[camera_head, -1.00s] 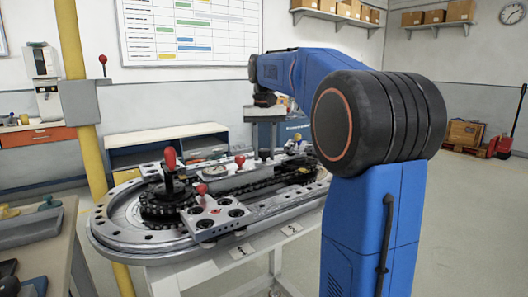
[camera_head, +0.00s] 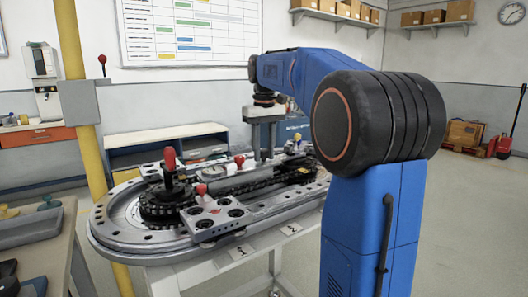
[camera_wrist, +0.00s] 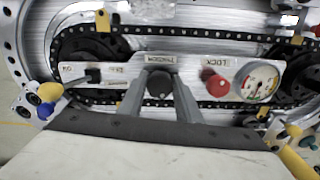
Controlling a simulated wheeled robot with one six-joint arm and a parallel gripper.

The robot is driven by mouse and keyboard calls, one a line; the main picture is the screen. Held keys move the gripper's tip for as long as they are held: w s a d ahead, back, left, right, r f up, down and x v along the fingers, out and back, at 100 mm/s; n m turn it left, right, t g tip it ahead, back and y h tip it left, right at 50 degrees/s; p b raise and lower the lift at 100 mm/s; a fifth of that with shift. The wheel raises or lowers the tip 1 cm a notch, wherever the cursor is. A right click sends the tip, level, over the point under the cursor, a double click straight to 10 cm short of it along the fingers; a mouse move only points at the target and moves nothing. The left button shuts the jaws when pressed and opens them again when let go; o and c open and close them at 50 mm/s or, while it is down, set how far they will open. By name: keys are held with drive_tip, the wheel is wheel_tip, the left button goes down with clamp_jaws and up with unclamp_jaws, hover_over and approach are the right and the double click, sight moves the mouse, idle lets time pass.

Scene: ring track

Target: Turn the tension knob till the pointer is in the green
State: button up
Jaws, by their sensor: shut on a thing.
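The dark tension knob (camera_wrist: 159,86) sits on a pale panel on the ring track, under a label that reads TENSION upside down. My gripper (camera_wrist: 159,92) has one finger on each side of the knob and is shut on it. In the head view my gripper (camera_head: 263,155) points down at the middle of the track. The round gauge (camera_wrist: 257,82) is at the panel's right end, with red, yellow and green marks on its dial. Its pointer is too small to read surely.
A red lock knob (camera_wrist: 215,84) stands between the tension knob and the gauge. A black chain (camera_wrist: 200,37) runs around the panel. In the head view, a red-topped lever (camera_head: 170,162) rises from the near sprocket, and a workbench (camera_head: 62,235) stands at left.

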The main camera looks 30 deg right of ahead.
sight(264, 150)
drive_tip(key=o, duration=1.1)
wheel_tip(264, 150, up, 17)
drive_tip(key=shift+r, duration=0.2)
idle(0.4)
